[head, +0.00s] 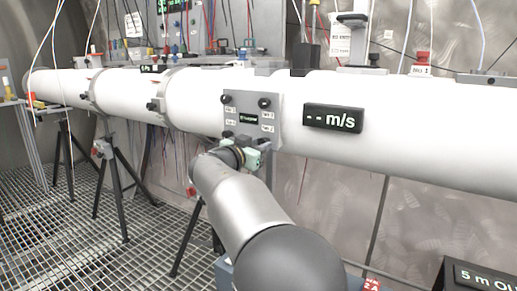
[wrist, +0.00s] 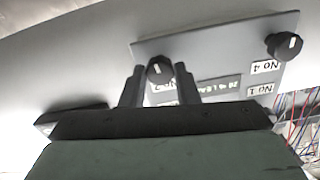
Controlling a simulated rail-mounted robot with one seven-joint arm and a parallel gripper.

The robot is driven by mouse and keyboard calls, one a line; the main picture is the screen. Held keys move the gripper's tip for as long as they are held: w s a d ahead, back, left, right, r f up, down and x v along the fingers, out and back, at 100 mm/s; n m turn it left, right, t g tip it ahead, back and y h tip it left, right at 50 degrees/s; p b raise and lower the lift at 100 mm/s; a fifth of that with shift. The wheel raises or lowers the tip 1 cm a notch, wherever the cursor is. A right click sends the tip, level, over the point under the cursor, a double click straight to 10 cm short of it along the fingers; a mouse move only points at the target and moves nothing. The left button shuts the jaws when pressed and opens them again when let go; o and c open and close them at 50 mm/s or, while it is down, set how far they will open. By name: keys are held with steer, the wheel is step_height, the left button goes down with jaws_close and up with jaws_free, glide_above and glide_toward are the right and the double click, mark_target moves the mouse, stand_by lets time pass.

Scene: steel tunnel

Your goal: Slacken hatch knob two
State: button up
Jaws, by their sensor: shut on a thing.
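The grey hatch plate (head: 246,103) sits on the white pipe, with two dark knobs showing along its top edge in the head view. In the wrist view the plate (wrist: 215,42) appears upside down. My gripper (wrist: 160,75) has one finger on each side of a black knob (wrist: 159,69) with a white pointer mark, and is shut on it. A second knob (wrist: 284,46), beside the label NO 4, stands free at the plate's right corner.
A black m/s display (head: 333,118) is fixed on the pipe right of the plate. Loose wires (wrist: 298,115) hang at the right in the wrist view. Black tripods (head: 118,185) hold up the pipe above a grating floor.

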steer(key=n+b, duration=0.2)
steer(key=n, duration=0.8)
steer(key=shift+n, duration=0.3)
steer(key=n, duration=0.3)
steer(key=shift+n+p, duration=0.3)
steer(key=shift+p, duration=0.1)
steer(key=n+p, duration=0.2)
steer(key=n, duration=0.1)
steer(key=shift+r+n, duration=0.1)
steer(key=shift+n, duration=0.2)
steer(key=n+p, duration=0.2)
steer(key=n, duration=0.1)
steer(key=shift+n, duration=0.4)
steer(key=n+p, duration=0.7)
steer(key=shift+n+p, duration=0.3)
steer(key=shift+n, duration=0.1)
